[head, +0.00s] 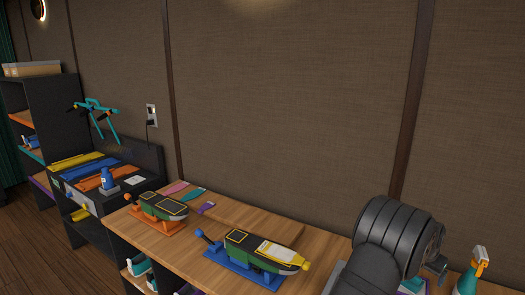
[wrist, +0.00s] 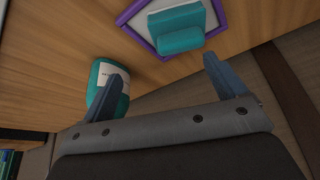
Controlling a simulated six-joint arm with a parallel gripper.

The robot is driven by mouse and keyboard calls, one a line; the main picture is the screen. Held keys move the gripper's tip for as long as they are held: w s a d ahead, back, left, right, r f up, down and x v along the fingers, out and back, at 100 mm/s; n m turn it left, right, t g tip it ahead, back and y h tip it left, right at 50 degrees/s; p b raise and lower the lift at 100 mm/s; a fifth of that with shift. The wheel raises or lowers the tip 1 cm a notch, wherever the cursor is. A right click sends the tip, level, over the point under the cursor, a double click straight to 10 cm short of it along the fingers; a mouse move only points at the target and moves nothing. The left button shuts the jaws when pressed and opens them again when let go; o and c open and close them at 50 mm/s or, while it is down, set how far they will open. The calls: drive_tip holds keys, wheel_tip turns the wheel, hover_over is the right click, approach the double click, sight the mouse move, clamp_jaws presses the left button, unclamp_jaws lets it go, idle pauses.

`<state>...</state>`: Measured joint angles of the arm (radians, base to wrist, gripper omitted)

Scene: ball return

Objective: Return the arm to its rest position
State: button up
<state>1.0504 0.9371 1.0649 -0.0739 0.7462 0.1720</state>
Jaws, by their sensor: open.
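In the wrist view my gripper (wrist: 164,68) is open, with its two blue-grey fingers spread wide and nothing between them. A teal bottle (wrist: 98,76) with a pale label lies behind the left finger, which hides part of it; I cannot tell whether they touch.
A purple-rimmed tray (wrist: 128,17) holds a teal block (wrist: 180,30). A spray bottle (head: 468,281) stands at the far right. Two model boats (head: 262,250) (head: 162,206) rest on blue and orange stands. Wall (head: 290,110) rises behind the bench.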

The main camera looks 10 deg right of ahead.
drive_tip(key=s+r, duration=0.5)
drive_tip(key=s, duration=0.4)
drive_tip(key=w+a+r+n, duration=0.1)
drive_tip(key=w+a+r, duration=0.2)
drive_tip(key=w+a, duration=0.6)
drive_tip(key=w+a+r+n, duration=0.1)
drive_tip(key=w+a+r, duration=0.1)
drive_tip(key=w+a, duration=0.7)
drive_tip(key=w+a+r+n, duration=0.1)
drive_tip(key=w+a, duration=0.2)
drive_tip(key=a, duration=0.4)
drive_tip(key=w+a+r+t, duration=0.1)
drive_tip(key=w+a+r, duration=0.1)
drive_tip(key=a, duration=0.5)
drive_tip(key=w+a+r+n+y, duration=0.1)
drive_tip(key=w+a, duration=0.4)
drive_tip(key=a, duration=0.2)
drive_tip(key=shift+a+r+n, duration=0.15)
drive_tip(key=shift+n, duration=0.15)
drive_tip(key=shift+w, duration=0.1)
